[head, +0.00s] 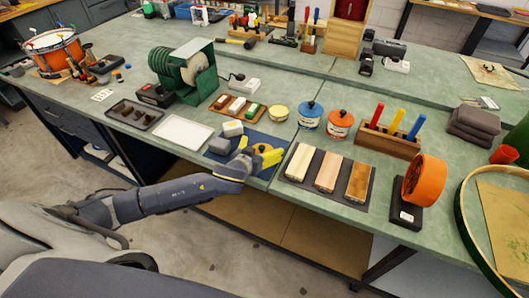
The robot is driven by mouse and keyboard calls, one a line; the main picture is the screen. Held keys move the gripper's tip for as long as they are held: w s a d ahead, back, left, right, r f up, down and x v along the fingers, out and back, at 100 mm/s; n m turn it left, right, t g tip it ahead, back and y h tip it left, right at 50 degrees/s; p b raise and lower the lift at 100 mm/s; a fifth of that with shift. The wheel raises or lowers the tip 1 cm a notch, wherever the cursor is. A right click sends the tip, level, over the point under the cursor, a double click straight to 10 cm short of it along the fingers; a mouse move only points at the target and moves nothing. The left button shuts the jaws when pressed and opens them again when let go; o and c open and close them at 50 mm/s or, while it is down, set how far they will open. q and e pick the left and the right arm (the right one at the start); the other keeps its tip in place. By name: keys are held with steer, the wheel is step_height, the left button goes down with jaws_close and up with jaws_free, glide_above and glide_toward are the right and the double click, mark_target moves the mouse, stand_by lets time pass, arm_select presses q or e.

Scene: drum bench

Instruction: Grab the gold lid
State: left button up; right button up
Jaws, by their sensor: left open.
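The gold lid (264,148) is a small round orange-gold piece on the dark blue mat (217,153) near the front edge of the bench. It is partly hidden by my left gripper (258,152). The gripper's yellow fingers are open and sit around or just over the lid. I cannot tell whether they touch it. A low yellow-gold tin (278,113) stands behind the mat. A blue-lidded tin (311,116) and an orange-lidded tin (340,124) stand to its right. My right gripper is not in view.
A pale block (233,128) stands on the mat's back part. A white tray (183,133) lies left of the mat. A dark board with wooden blocks (326,175) lies close on the right. A green-cased machine (183,70) stands behind left.

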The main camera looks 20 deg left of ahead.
arm_select(q)
steer(key=c, duration=1.1)
steer(key=shift+c, duration=0.2)
steer(key=shift+r, duration=0.15)
